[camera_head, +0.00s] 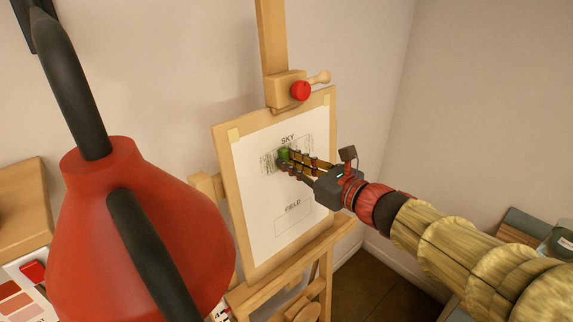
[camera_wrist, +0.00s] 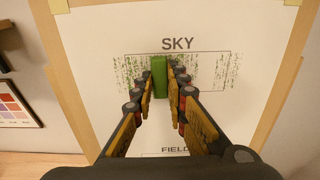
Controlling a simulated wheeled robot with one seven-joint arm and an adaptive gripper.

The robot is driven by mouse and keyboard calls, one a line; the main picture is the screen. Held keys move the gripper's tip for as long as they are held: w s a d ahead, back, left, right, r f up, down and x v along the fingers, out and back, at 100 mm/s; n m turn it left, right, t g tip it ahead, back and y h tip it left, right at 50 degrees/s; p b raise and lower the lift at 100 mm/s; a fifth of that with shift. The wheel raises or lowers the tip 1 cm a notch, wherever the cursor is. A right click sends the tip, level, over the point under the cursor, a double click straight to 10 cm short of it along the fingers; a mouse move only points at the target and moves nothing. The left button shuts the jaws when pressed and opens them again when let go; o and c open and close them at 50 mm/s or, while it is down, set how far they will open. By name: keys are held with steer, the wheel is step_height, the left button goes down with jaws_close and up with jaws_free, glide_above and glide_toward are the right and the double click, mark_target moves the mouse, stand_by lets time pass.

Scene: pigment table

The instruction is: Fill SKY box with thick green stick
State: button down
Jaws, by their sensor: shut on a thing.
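A thick green stick (camera_wrist: 159,76) is held between the fingers of my gripper (camera_wrist: 164,88). In the head view the green stick (camera_head: 284,154) shows as a small green block at the tip of my gripper (camera_head: 292,162), close to the paper (camera_head: 245,165). I cannot tell if it touches. The SKY box (camera_wrist: 229,60) is a thin outline under the word SKY. Speckled green marks (camera_wrist: 128,72) lie at its left side, some past its left edge, and more green marks (camera_wrist: 203,70) lie at its right. The middle is partly hidden by the stick and fingers.
The paper is taped to a wooden board on an easel (camera_head: 272,40). An empty FIELD box (camera_head: 293,219) is lower on the sheet. A red knob (camera_head: 300,91) sits above the board. A colour chart (camera_wrist: 16,102) is at the left, and a glass jar (camera_head: 562,240) stands at the right.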

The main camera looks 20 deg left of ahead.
mark_target(300, 149)
steer(key=shift+w+d, duration=0.55)
steer(key=shift+w, duration=0.3)
steer(key=shift+w+d, duration=0.5)
steer(key=shift+w, duration=0.35)
steer(key=shift+w, duration=0.1)
steer(key=shift+w+d+p, duration=0.2)
steer(key=shift+w+d, duration=0.25)
steer(key=shift+w, duration=0.3)
steer(key=shift+w+d+p, duration=0.25)
steer(key=shift+w+d, duration=0.2)
steer(key=shift+w, duration=0.3)
steer(key=shift+w+d+p, duration=0.2)
steer(key=shift+w+d, duration=0.25)
steer(key=shift+w, duration=0.3)
steer(key=shift+s+a, duration=0.1)
steer(key=shift+s+a+b, duration=0.35)
steer(key=shift+s+b, duration=0.05)
steer(key=shift+s, duration=0.2)
steer(key=shift+s+a+b, duration=0.3)
steer(key=shift+s+b, duration=0.05)
steer(key=shift+s, duration=0.25)
steer(key=shift+s+a+b, duration=0.3)
steer(key=shift+s+a, duration=0.1)
steer(key=shift+s, duration=0.2)
steer(key=shift+s+a+b, duration=0.25)
steer(key=shift+s+a, duration=0.1)
steer(key=shift+s, duration=0.2)
steer(key=shift+s, duration=0.1)
